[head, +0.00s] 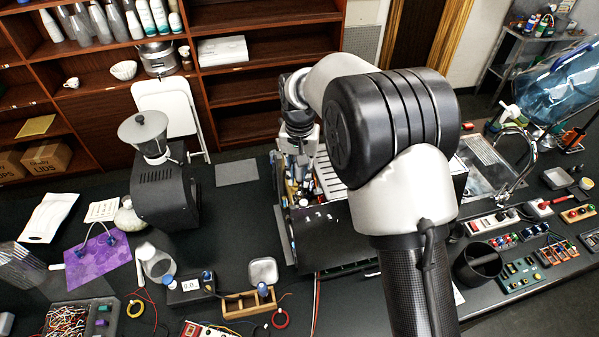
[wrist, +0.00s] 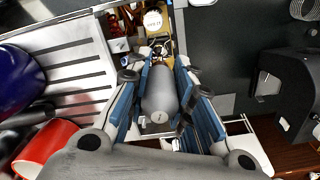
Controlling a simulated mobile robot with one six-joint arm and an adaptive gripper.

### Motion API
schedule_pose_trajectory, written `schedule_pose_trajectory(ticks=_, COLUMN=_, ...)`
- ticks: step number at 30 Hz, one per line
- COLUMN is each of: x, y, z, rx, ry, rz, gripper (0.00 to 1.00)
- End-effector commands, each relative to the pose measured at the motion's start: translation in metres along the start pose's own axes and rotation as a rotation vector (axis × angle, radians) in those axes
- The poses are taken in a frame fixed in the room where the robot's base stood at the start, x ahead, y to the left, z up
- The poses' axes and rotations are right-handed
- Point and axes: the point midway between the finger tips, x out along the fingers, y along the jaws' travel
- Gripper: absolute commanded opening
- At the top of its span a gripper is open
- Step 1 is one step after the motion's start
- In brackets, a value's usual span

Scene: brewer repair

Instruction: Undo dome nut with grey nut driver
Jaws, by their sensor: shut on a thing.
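My gripper (wrist: 160,78) is shut on the grey nut driver (wrist: 159,98), a smooth grey barrel between the blue finger pads in the wrist view. In the head view my gripper (head: 299,143) is low over the opened brewer (head: 287,235), whose inside parts show around it. The driver's working end is hidden below its barrel. The dome nut cannot be made out in either view, so I cannot tell whether the driver touches it.
A slotted metal grille (wrist: 62,72) lies beside my gripper in the wrist view. A white round part (wrist: 153,20) sits inside the brewer. A black grinder (head: 166,190) stands left of the brewer. Loose wires and small boxes crowd the front of the bench.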

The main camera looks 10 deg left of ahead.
Motion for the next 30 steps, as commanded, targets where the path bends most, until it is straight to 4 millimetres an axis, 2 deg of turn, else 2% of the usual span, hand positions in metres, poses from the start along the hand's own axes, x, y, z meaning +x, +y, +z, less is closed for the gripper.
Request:
schedule_pose_trajectory(ticks=1, x=0.006, y=0.002, z=0.003, rx=-0.061, ry=-0.013, rz=0.006, gripper=0.0)
schedule_pose_trajectory(ticks=6, x=0.006, y=0.002, z=0.003, rx=-0.19, ry=-0.013, rz=0.005, gripper=0.0)
schedule_pose_trajectory(ticks=17, x=0.002, y=0.001, z=0.001, rx=-0.195, ry=-0.007, rz=0.002, gripper=0.0)
schedule_pose_trajectory(ticks=30, x=-0.022, y=0.001, z=0.001, rx=-0.194, ry=-0.003, rz=0.001, gripper=0.0)
